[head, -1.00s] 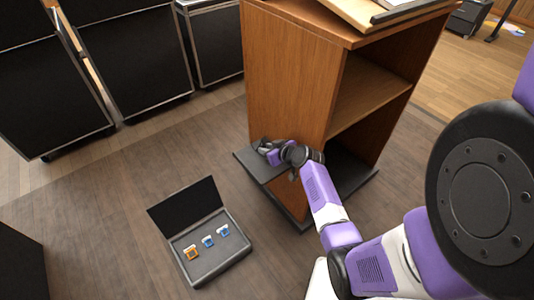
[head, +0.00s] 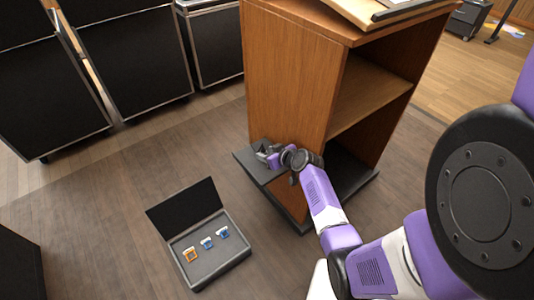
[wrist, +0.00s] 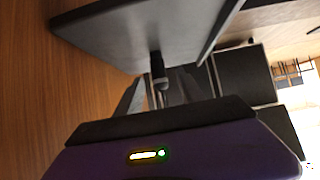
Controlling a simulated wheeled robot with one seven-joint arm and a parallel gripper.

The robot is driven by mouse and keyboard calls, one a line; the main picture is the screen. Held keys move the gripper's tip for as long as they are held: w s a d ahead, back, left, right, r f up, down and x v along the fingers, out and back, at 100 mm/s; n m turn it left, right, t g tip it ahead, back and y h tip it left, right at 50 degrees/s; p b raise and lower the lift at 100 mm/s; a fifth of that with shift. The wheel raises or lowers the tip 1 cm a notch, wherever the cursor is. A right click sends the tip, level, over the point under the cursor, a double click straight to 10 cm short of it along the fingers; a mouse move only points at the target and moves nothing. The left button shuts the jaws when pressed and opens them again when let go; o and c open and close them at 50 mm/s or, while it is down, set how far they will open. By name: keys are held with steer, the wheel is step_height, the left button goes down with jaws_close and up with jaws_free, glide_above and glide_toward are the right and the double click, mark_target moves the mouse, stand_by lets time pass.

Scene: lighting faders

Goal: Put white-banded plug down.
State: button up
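The plug (wrist: 158,72) is a small dark cylinder with a paler section, in the wrist view. Its far end meets a dark grey shelf surface (wrist: 130,32). My gripper (wrist: 160,88) has its two grey fingers on either side of the plug, and they look spread apart from it. In the head view my gripper (head: 266,153) is at the low dark ledge (head: 247,163) of the wooden lectern. The plug cannot be made out there.
An open black case (head: 225,270) on the floor holds an orange piece (head: 189,254) and two blue pieces (head: 207,243) (head: 222,232). The lectern (head: 288,90) rises directly behind my gripper. Black flight cases (head: 130,60) stand at the back left. Floor between is clear.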

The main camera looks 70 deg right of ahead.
steer(key=shift+r, duration=0.1)
steer(key=shift+s+a+r+p, duration=0.1)
steer(key=shift+s+r+p, duration=0.05)
steer(key=shift+r+p, duration=0.4)
steer(key=p+v, duration=0.2)
steer(key=v, duration=0.9)
steer(key=s+a+r+n+t, duration=0.1)
steer(key=s+a+n, duration=0.15)
steer(key=a, duration=2.15)
steer(key=s+a+r+n+t+y, duration=0.2)
steer(key=s+a+r+y, duration=0.1)
steer(key=s+a+r, duration=0.2)
steer(key=s+a+r+n+t+y, duration=0.2)
steer(key=s+a+r, duration=0.4)
steer(key=a+r, duration=0.4)
step_height(320, 180, up, 4)
steer(key=shift+r+t+y, duration=0.15)
steer(key=shift+t+y, duration=0.15)
steer(key=shift+y, duration=0.2)
